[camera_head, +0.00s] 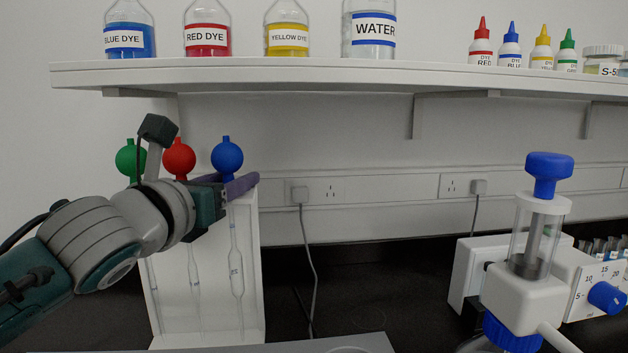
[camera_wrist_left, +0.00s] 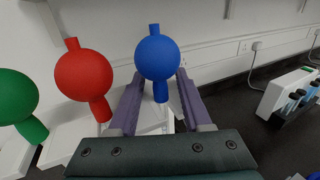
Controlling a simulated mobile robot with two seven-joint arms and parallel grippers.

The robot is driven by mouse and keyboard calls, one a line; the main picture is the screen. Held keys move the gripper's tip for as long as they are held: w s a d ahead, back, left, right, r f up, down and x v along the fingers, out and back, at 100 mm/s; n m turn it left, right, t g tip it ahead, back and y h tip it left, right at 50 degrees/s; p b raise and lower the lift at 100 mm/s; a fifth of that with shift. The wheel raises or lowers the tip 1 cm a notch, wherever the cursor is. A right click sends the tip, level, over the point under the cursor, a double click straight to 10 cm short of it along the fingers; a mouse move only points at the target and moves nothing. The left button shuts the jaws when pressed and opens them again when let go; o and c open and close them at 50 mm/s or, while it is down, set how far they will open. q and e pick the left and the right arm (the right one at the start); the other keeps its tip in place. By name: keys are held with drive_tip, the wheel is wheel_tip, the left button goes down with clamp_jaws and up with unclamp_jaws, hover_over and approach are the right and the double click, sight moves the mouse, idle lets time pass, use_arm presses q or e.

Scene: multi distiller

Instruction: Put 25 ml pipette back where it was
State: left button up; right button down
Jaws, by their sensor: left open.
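Three pipettes with bulbs hang upright in a white rack (camera_head: 252,270). They have a green bulb (camera_head: 127,160), a red bulb (camera_head: 179,158) and a blue bulb (camera_head: 227,157). The glass tube of the blue-bulb pipette (camera_head: 237,270) shows below, with a marking too small to read surely. My left gripper (camera_head: 240,186) is at the rack top, just under the blue bulb. In the left wrist view its open purple fingers stand on either side of the blue bulb's lower end (camera_wrist_left: 158,60). The red bulb (camera_wrist_left: 86,75) is just left of the fingers. My right gripper is not in view.
A shelf (camera_head: 300,74) with dye and water bottles runs above the rack. A white dispenser with a blue knob (camera_head: 549,170) stands at the right. A cable (camera_head: 308,250) hangs behind, right of the rack. Dark bench between them is mostly clear.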

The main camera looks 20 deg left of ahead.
use_arm(q)
drive_tip(key=s+d, duration=0.1)
drive_tip(key=s, duration=0.8)
drive_tip(key=shift+s+d+r, duration=0.15)
drive_tip(key=shift+r, duration=0.15)
drive_tip(key=s+d+f+n+g+h+p, duration=0.1)
drive_tip(key=s+d+f+n+g+p, duration=0.1)
drive_tip(key=s+n, duration=0.4)
drive_tip(key=s+d+f+n+g+p, duration=0.2)
drive_tip(key=s+d+f+n+g, duration=0.2)
drive_tip(key=n, duration=1)
drive_tip(key=s+d+f+n+g+h+p, duration=0.1)
drive_tip(key=s+d+f+n+g+p, duration=0.2)
drive_tip(key=s+n, duration=0.7)
drive_tip(key=shift+d+f+g+h, duration=0.2)
drive_tip(key=shift+f+g, duration=0.35)
drive_tip(key=shift+g, duration=0.5)
drive_tip(key=shift+d+f+g+h, duration=0.1)
drive_tip(key=shift+d+f+g, duration=0.1)
drive_tip(key=shift+f+g, duration=0.6)
drive_tip(key=s+r+n+p, duration=0.1)
drive_tip(key=s+d+r+n+g+p, duration=0.1)
drive_tip(key=shift+s+d+r+g+h, duration=0.1)
drive_tip(key=shift+d+r+g+h, duration=0.05)
drive_tip(key=shift+r+g+h, duration=0.15)
wheel_tip(320, 180, up, 36)
drive_tip(key=p, duration=3.6)
drive_tip(key=shift+w+f, duration=0.2)
drive_tip(key=shift+f, duration=0.05)
